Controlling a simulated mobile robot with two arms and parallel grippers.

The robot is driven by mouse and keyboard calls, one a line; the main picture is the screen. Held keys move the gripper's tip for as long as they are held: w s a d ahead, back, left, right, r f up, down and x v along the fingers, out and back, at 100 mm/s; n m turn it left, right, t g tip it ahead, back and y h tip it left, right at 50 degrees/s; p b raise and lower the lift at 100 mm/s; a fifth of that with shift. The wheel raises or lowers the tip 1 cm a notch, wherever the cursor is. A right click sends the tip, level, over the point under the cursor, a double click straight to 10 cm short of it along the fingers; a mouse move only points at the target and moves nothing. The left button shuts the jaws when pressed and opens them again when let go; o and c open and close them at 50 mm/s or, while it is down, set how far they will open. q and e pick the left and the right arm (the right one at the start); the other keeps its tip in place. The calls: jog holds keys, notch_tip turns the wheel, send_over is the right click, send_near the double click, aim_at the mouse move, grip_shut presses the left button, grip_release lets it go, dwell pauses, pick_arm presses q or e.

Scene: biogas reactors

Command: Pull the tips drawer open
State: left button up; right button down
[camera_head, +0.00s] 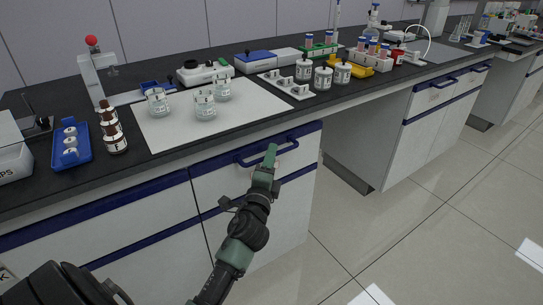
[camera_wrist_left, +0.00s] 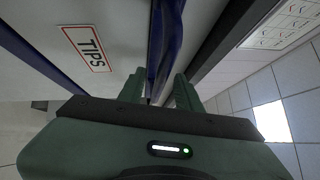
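The tips drawer (camera_head: 222,183) is a white front with a blue top band under the bench, and it looks flush with its neighbour. Its blue bar handle (camera_head: 289,147) runs along the upper part. In the left wrist view, a red-framed TIPS label (camera_wrist_left: 88,48) is on the drawer front. My left gripper (camera_head: 271,152) is at the handle. In the left wrist view its two green fingers (camera_wrist_left: 160,90) stand apart, with the blue handle (camera_wrist_left: 163,45) running between them. I cannot tell whether either finger touches it. My right gripper is not in view.
The dark benchtop (camera_head: 180,152) above carries glass beakers (camera_head: 205,105) on a white mat (camera_head: 240,119), brown bottles (camera_head: 112,130) and a blue tray (camera_head: 84,150). An open knee space (camera_head: 350,140) lies right of the drawer unit. The tiled floor (camera_head: 420,235) in front is clear.

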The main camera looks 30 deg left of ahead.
pick_arm(q)
jog(key=shift+w+a, duration=0.25)
jog(key=shift+w, duration=0.3)
jog(key=shift+c, duration=0.3)
grip_shut()
dwell(0.8)
